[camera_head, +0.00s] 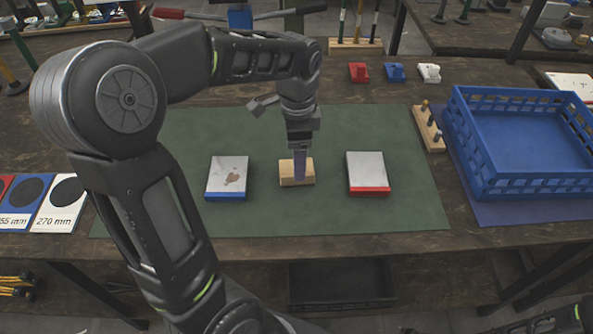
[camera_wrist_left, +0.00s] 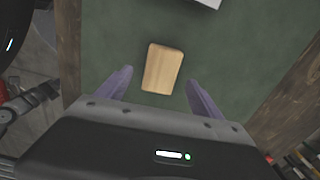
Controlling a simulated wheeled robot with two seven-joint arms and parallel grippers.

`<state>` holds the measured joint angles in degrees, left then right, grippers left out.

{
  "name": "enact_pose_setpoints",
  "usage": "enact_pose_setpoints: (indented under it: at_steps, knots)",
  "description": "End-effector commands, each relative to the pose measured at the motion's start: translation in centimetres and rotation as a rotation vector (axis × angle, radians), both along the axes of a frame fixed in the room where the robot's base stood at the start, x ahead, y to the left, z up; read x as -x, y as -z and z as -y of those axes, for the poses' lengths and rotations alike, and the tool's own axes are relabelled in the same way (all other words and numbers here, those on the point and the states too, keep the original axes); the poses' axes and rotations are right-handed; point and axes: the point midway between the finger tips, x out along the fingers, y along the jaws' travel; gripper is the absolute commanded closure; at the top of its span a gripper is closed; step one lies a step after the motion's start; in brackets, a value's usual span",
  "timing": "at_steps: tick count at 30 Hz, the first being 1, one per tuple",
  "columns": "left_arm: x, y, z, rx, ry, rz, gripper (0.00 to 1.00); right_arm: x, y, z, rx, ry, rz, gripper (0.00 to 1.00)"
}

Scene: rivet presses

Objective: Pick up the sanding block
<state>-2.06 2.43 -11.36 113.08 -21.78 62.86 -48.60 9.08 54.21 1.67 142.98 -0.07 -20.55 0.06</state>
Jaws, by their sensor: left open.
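A light wooden block (camera_head: 286,174), which I take to be the sanding block, lies on the green mat between two flat pads. In the left wrist view the wooden block (camera_wrist_left: 162,68) lies slightly tilted, ahead of and between the finger directions. My left gripper (camera_head: 300,168) points down at the block, and its purple fingers hide part of it. In the left wrist view my left gripper (camera_wrist_left: 160,78) is open, with one finger on each side and a gap to the block. I cannot tell its exact height. My right gripper is not in view.
A blue-edged pad (camera_head: 228,175) lies left of the block and a red-edged pad (camera_head: 368,172) right. A peg board (camera_head: 428,128) and a blue crate (camera_head: 470,185) stand further right. Red, blue and white small pieces (camera_head: 395,72) sit behind the green mat (camera_head: 200,135).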

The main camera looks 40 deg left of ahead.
Motion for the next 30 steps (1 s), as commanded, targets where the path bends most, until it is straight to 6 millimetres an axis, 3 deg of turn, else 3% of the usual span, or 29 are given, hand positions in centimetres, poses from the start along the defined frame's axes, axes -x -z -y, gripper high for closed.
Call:
enact_pose_setpoints:
  at_steps: [12,30]
  knots:
    - [0.0,4.9,-0.2,0.0,0.0,-0.004,0.24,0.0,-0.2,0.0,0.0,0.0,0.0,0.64]
    - [0.0,5.0,-0.2,0.001,0.0,-0.001,0.24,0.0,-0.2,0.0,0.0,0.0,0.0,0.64]
